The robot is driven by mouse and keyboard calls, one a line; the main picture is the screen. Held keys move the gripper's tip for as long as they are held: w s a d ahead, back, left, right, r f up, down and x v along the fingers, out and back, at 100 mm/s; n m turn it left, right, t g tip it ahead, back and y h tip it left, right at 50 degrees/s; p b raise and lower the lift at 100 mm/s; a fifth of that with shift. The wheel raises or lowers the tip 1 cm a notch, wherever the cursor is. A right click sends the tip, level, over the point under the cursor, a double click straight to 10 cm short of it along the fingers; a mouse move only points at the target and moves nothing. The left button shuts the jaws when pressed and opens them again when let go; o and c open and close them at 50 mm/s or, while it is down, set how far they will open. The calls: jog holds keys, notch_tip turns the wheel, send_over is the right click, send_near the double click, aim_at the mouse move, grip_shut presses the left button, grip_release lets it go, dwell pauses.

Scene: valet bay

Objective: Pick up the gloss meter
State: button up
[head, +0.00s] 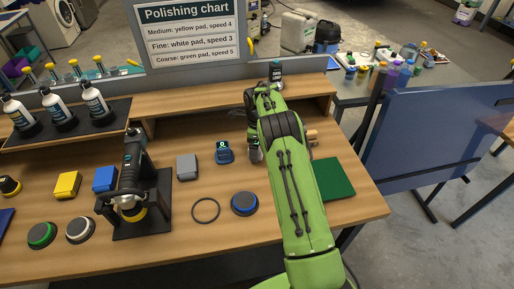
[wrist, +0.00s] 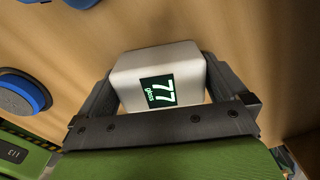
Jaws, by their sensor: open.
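The gloss meter (wrist: 135,72) is a pale grey-white box with rounded edges and a dark display reading "77 gloss", seen in the wrist view. My gripper (wrist: 162,75) is open, with one dark finger on each side of the meter. I cannot tell whether either finger touches it. In the head view my gripper (head: 256,152) points down near the wooden bench, right of a blue handheld gauge. The gloss meter cannot be made out in the head view, where my arm covers that area.
The blue gauge (head: 223,151) stands close left of my gripper. A blue-rimmed pad (head: 245,203), a black ring (head: 206,210), a grey block (head: 187,167) and a polisher (head: 133,175) lie on the bench. A green mat (head: 333,178) lies to the right. A raised shelf (head: 190,102) runs behind.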

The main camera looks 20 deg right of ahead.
jog(key=c, duration=0.8)
notch_tip(320, 180, up, 10)
jog(key=shift+r+p, duration=0.1)
jog(key=shift+p, duration=0.7)
